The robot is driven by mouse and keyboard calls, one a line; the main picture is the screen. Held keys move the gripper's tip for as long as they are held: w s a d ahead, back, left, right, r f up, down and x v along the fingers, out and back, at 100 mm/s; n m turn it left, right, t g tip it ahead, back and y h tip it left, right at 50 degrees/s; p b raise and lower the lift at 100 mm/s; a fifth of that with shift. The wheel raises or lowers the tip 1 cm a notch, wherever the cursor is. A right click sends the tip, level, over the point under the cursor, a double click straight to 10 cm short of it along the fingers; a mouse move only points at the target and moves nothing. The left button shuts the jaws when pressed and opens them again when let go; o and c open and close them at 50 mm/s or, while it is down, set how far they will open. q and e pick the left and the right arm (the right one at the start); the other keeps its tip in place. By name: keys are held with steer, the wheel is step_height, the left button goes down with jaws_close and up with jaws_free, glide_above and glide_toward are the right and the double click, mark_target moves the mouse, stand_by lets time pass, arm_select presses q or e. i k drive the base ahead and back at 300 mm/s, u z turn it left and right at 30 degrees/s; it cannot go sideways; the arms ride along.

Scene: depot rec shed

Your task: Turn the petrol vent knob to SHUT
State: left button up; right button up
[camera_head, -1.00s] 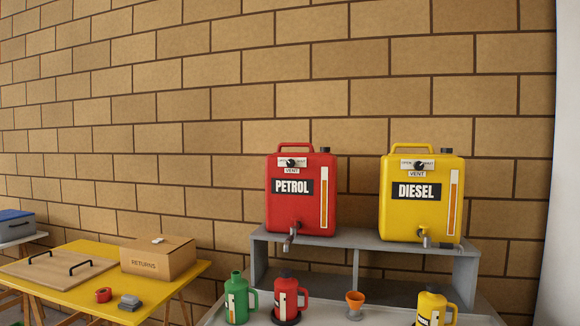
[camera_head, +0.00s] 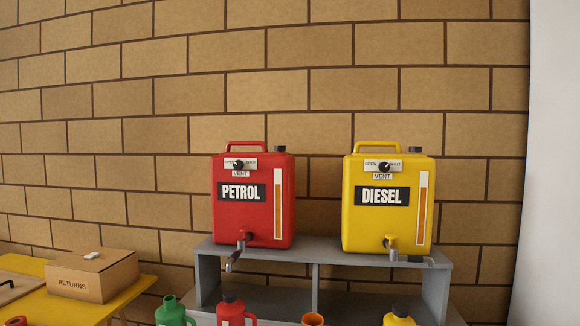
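The red petrol can (camera_head: 228,216) stands upright on the left of a grey shelf. Its black vent knob (camera_head: 239,165) sits on a white plate near the top, above a VENT label (camera_head: 240,174). OPEN and SHUT print flanks the knob, but the picture is too small to tell where the knob points. A tap (camera_head: 240,243) is low on the can's front. The yellow diesel can (camera_head: 368,222) stands to the right with a similar vent knob (camera_head: 383,167). Neither of my grippers shows.
The grey shelf (camera_head: 325,256) holds both cans against a brick wall. Below stand a green jug (camera_head: 172,313), a red jug (camera_head: 230,312), an orange cup (camera_head: 312,319) and a yellow jug (camera_head: 399,317). A RETURNS box (camera_head: 88,284) is on a yellow table (camera_head: 125,300) at left.

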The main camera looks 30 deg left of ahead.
mark_target(238, 165)
steer(key=z, duration=0.05)
steer(key=i, duration=0.85)
steer(key=u, duration=0.65)
steer(key=i, duration=0.55)
steer(key=u, duration=0.4)
